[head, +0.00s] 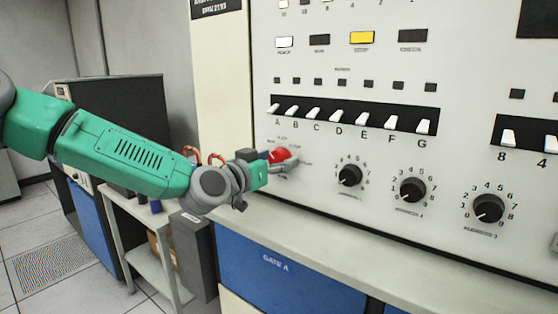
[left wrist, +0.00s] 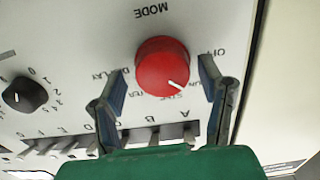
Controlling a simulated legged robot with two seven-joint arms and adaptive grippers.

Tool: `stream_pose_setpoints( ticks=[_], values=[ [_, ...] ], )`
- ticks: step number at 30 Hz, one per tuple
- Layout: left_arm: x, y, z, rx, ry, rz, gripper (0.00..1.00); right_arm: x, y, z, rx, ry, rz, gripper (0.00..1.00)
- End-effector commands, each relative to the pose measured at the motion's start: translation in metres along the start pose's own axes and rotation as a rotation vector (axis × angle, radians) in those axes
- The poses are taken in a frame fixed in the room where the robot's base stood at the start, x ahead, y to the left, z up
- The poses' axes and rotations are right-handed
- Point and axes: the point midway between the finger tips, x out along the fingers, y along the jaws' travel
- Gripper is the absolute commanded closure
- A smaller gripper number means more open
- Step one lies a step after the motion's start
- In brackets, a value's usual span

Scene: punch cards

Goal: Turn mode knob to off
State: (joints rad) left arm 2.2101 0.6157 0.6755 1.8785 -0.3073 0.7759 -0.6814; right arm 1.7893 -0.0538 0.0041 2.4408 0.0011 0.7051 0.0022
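The red mode knob (left wrist: 163,67) shows large in the left wrist view, under an upside-down "MODE" label. Its white pointer line faces the lower right of that view, away from the "OFF" label (left wrist: 210,52) at the upper right. In the head view the red knob (head: 281,155) is partly hidden by my gripper. My left gripper (head: 277,163) is at the panel with its fingers spread on either side of the knob. In the left wrist view gaps show between the knob and both fingers. My right gripper is in neither view.
A row of white switches (head: 350,116) lettered A to G sits just above the knob. Black dials (head: 413,190) stand to its right. A pale ledge (head: 300,232) juts out below the panel. A low grey table (head: 140,225) stands at the left.

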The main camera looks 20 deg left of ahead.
Motion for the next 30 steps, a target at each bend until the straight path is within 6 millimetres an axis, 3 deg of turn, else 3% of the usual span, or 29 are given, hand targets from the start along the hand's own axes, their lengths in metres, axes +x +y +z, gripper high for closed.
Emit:
stream_pose_setpoints(
  ticks=[1, 3, 4, 30],
  values=[
    [-0.0003, -0.0010, 0.0006, -0.001, -0.001, -0.001, 0.57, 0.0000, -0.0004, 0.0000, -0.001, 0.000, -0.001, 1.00],
    [0.0002, -0.0002, 0.0003, 0.000, -0.001, -0.002, 0.82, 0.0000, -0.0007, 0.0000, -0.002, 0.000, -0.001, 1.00],
    [0.0005, 0.0001, 0.0001, 0.001, -0.001, -0.004, 0.85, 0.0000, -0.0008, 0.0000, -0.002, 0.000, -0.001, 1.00],
    [0.0028, -0.0004, -0.0016, -0.039, 0.003, -0.009, 0.85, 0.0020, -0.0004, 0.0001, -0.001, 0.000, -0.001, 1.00]
  ],
)
